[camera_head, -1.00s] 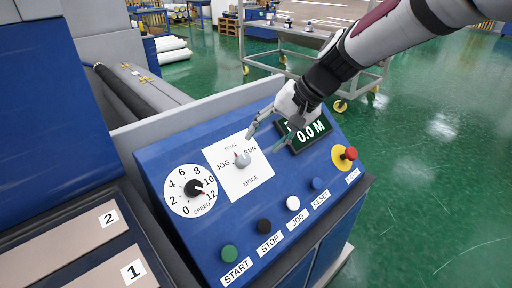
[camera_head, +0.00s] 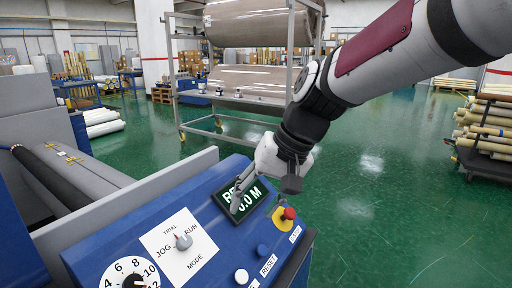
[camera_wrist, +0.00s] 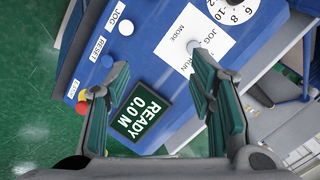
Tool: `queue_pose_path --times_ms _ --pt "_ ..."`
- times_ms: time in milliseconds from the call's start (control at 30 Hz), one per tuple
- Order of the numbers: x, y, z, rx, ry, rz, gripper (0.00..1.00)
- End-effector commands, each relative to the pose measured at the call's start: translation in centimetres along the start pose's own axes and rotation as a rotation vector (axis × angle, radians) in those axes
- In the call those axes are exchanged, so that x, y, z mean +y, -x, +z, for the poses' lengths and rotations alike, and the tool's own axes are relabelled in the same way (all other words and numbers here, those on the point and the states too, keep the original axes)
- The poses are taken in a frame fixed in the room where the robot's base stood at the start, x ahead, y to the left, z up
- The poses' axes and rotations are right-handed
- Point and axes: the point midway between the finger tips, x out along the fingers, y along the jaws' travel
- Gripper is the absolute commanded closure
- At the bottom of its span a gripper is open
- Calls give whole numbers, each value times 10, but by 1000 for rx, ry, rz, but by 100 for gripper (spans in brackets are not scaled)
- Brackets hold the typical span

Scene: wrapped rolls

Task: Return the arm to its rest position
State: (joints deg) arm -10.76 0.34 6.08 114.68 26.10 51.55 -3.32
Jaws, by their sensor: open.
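My arm reaches in from the top right in the head view, and my gripper (camera_head: 238,200) hangs above the blue control panel (camera_head: 100,242), in front of the display. In the wrist view my gripper (camera_wrist: 158,88) is open and empty, its two green-padded fingers well apart. Between them lies the display (camera_wrist: 141,108), reading READY and 0.0 M. The display (camera_head: 246,208) is partly covered by a finger in the head view. The mode knob (camera_head: 183,241) is a small grey knob on a white plate marked TRIAL, JOG and RUN. It also shows beside a finger in the wrist view (camera_wrist: 193,46).
A red emergency button (camera_head: 289,213) stands up at the panel's right end. The speed dial (camera_head: 135,280) is at the lower left. A wheeled rack (camera_head: 178,95) with large wrapped rolls stands behind. A cart of rolls (camera_head: 486,130) is at right. Green floor between is clear.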

Motion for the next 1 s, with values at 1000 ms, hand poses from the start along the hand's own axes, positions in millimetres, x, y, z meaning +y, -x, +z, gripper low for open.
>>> queue_pose_path --times_ms 1000 --pt "130 180 237 177 -29 433 50"
